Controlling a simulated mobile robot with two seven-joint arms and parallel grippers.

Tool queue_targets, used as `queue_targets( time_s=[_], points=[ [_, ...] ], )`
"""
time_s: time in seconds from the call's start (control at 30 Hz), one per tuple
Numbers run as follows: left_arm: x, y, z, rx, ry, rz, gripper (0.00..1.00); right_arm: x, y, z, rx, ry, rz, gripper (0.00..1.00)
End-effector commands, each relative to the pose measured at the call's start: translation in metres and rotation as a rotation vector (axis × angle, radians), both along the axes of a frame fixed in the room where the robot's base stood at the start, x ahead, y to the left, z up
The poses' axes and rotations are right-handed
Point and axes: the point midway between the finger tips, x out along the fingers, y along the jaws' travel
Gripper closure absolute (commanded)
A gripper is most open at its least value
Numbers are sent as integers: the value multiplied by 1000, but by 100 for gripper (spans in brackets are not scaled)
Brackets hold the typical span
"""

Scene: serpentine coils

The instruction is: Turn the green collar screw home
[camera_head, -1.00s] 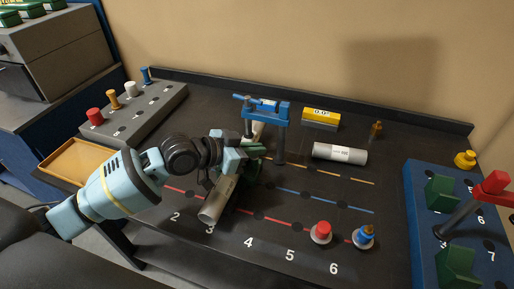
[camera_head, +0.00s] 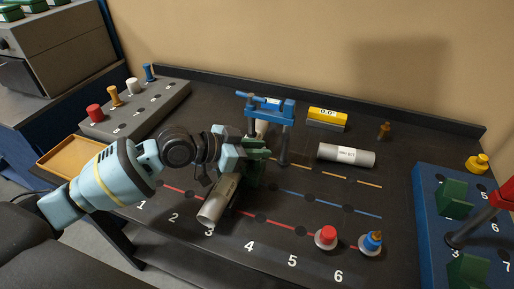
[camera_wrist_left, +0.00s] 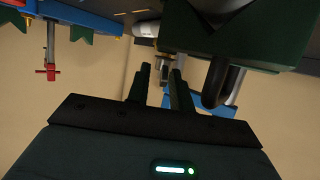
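My left gripper (camera_head: 262,153) is over the middle of the bench, beside the blue clamp stand (camera_head: 268,108) and above a grey tube (camera_head: 216,204). A dark green block (camera_head: 248,176), possibly the collar, sits by the tube, partly hidden by my gripper. The left wrist view shows my left fingers (camera_wrist_left: 160,88) apart with a gap and nothing clearly held. A dark green block (camera_wrist_left: 240,30) with a black curved part (camera_wrist_left: 219,84) is close by at upper right, apart from the fingers in the picture. I cannot make out the collar screw for certain. My right gripper is out of view.
Red (camera_head: 327,235) and blue (camera_head: 372,241) knobs are at the front right. A blue fixture (camera_head: 428,215) stands far right, a grey peg block (camera_head: 135,112) at back left.

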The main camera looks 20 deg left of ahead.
Motion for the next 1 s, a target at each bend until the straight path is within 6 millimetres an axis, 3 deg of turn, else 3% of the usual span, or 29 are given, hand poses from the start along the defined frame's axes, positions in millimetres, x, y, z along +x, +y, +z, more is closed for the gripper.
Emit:
queue_targets(
  time_s=[0.37,1.0],
  points=[
    [-2,2,1,0,0,1,73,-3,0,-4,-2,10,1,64],
    [-46,53,28,0,1,0,73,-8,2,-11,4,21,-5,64]
  ],
)
